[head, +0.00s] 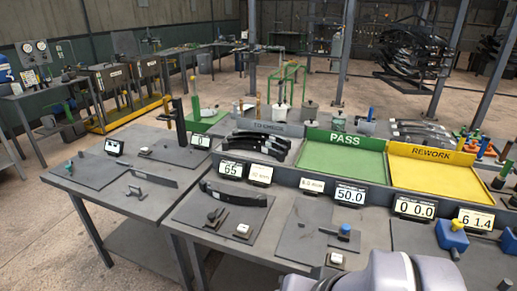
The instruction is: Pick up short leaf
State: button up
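Several dark curved leaves (258,145) lie in the grey tray (280,128) whose sign seems to read "TO CHECK". One dark curved leaf (234,194) lies by itself on a grey plate at the front of the bench, in front of the display reading 65. I cannot tell which leaf is the short one. A grey and lavender part of my arm (385,275) shows at the bottom edge. My gripper is not in view.
A green PASS tray (342,156) and a yellow REWORK tray (432,178) look empty. Several displays (350,194) line the trays' front. A second bench (110,204) is at left.

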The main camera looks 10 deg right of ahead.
aim_at(280, 156)
jog(key=i+j+z, duration=0.65)
jog(key=i+j, duration=0.3)
jog(key=i+j+z, duration=0.35)
jog(key=j, duration=0.25)
